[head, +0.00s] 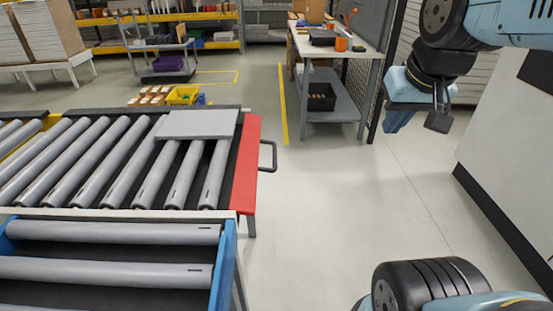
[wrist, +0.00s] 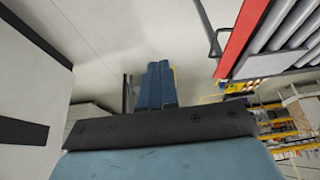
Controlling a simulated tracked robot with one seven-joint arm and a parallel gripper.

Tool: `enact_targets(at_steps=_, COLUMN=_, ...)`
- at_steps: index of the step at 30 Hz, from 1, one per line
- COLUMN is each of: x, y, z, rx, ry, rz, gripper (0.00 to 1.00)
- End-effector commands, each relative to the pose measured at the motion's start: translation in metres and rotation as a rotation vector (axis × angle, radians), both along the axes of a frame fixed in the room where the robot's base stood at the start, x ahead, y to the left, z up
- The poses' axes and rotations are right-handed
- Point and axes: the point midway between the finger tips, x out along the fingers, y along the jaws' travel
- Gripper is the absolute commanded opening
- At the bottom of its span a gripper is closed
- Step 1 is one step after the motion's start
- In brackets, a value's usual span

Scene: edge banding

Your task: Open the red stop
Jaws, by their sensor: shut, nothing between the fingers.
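The red stop (head: 247,165) is a flat red bar across the right end of the roller conveyor. A dark loop handle (head: 268,156) sticks out from its right side. A grey panel (head: 197,125) lies on the rollers, with its right edge close to the stop. My gripper (head: 393,121) hangs in the air well to the right of the handle, apart from it, with shut, empty fingers. In the wrist view, the fingers (wrist: 156,84) lie side by side. The red stop (wrist: 241,38) and its handle (wrist: 213,45) show there at the upper right.
A blue-framed roller section (head: 224,270) stands at the front left. Open floor (head: 320,220) lies between the conveyor and a white cabinet (head: 515,150) on the right. A workbench (head: 330,50) and a yellow bin (head: 183,95) stand farther back.

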Motion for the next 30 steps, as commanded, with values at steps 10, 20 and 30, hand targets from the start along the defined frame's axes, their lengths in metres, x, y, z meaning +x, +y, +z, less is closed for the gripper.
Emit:
enact_targets(at_steps=10, x=0.057, y=0.018, z=-0.032, rx=0.085, ry=0.254, rz=-0.064, gripper=0.0)
enact_targets(at_steps=20, x=0.108, y=0.038, z=-0.075, rx=0.199, ry=0.498, rz=-0.121, gripper=0.0)
enact_targets(at_steps=30, x=0.155, y=0.059, z=-0.131, rx=0.347, ry=0.75, rz=-0.178, gripper=0.0)
